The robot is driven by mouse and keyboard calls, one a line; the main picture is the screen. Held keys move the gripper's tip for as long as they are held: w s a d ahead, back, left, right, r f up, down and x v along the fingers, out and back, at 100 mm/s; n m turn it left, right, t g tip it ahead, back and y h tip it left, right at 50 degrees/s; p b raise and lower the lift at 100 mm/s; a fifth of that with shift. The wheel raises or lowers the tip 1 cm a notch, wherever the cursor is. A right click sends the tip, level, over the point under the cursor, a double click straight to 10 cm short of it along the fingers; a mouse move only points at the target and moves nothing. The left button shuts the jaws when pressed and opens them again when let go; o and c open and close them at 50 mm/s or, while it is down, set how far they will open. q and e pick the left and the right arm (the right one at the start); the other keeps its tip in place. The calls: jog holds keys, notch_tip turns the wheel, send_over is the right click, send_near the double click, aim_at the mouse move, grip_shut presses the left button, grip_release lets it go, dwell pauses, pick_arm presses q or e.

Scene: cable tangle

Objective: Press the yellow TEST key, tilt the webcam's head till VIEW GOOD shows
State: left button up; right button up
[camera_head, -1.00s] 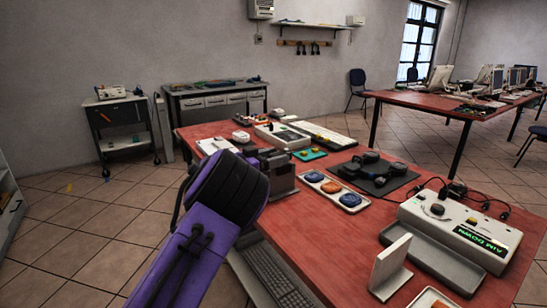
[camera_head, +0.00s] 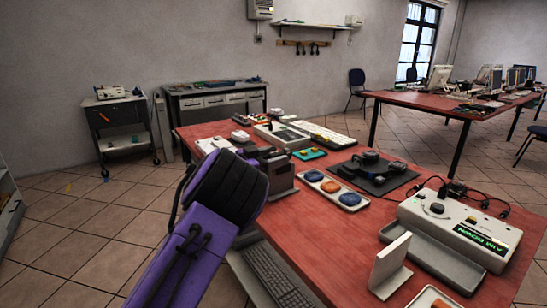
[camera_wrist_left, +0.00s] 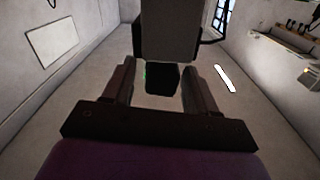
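A cream tester box (camera_head: 412,213) stands on the right of the red table, with a round dark knob on top. Its lit green display (camera_head: 481,238) reads AIM DOWN, upside down to me. My left gripper (camera_head: 280,163) is over the table's left edge, partly hidden behind my black wrist. In the left wrist view its two fingers (camera_wrist_left: 160,88) stand apart. A dark block (camera_wrist_left: 162,78) shows between or beyond them, below a grey body (camera_wrist_left: 170,30); contact is unclear. My right gripper is out of view.
A tray with blue and orange discs (camera_head: 335,190) and a black pad with dark parts (camera_head: 375,178) lie mid-table. An upright pale plate (camera_head: 390,265) stands nearer. Black cables (camera_head: 485,198) run behind the tester. A clear red strip (camera_head: 310,235) lies in front.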

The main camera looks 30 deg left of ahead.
pick_arm(q)
jog(key=v, duration=1)
jog(key=shift+s+b, duration=0.3)
